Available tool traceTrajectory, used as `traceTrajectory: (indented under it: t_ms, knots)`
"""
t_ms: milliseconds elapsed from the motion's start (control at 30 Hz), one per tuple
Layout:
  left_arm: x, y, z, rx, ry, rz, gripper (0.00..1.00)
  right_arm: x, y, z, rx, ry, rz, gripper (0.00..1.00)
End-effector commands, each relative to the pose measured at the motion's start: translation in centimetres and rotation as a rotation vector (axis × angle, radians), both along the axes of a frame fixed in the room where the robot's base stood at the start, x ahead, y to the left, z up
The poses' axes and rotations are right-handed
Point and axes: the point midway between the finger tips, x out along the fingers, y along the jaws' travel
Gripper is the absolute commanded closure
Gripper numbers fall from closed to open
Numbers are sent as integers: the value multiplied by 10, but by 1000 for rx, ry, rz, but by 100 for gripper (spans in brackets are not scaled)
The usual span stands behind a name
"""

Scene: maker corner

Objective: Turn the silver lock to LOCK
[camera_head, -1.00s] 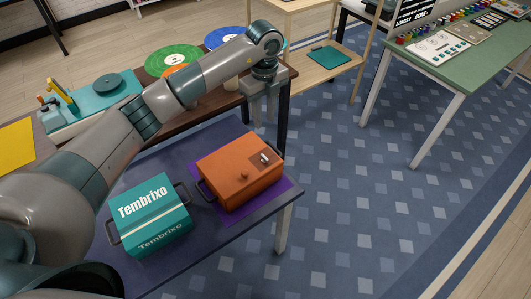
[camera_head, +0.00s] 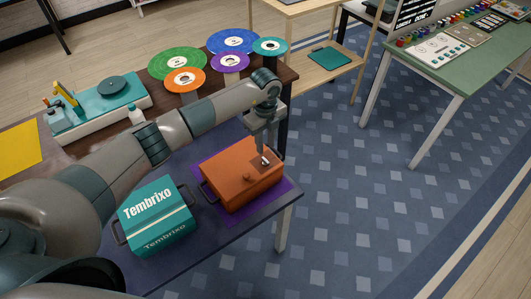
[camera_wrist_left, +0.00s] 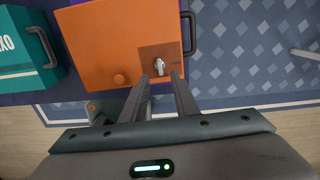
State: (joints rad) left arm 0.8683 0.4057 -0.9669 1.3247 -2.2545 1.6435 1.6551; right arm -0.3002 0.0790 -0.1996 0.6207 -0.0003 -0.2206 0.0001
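The silver lock (camera_wrist_left: 159,67) is a small knob on a brown plate on top of the orange box (camera_wrist_left: 105,45). In the head view the lock (camera_head: 265,161) shows at the right end of the orange box (camera_head: 236,184), just below my left gripper (camera_head: 262,148). In the left wrist view, the two fingers of my left gripper (camera_wrist_left: 161,80) are apart, with the lock lying between and just beyond their tips. They do not appear closed on it. Any lettering by the lock is too small to read. My right gripper is not in view.
A teal Tembrixo box (camera_head: 157,222) stands left of the orange box on the dark table (camera_head: 220,248). The orange box rests on a purple mat (camera_head: 285,186). Coloured discs (camera_head: 177,61) and a teal turntable (camera_head: 98,103) stand on the brown table behind.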

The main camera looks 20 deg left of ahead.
Motion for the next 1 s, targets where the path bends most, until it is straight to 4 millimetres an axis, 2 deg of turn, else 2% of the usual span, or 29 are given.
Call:
traceTrajectory:
  t_ms: [200,400,600,867,900,1000]
  knots:
    - [-1,0,-37,1,3,2,73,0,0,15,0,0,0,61]
    - [-1,0,-61,0,2,1,73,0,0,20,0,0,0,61]
    - [0,0,-71,0,0,0,73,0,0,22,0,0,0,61]
    - [0,0,-72,0,0,0,73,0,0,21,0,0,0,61]
    - [0,0,-72,0,0,0,77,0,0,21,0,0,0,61]
    - [0,0,-72,0,0,0,100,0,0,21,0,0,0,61]
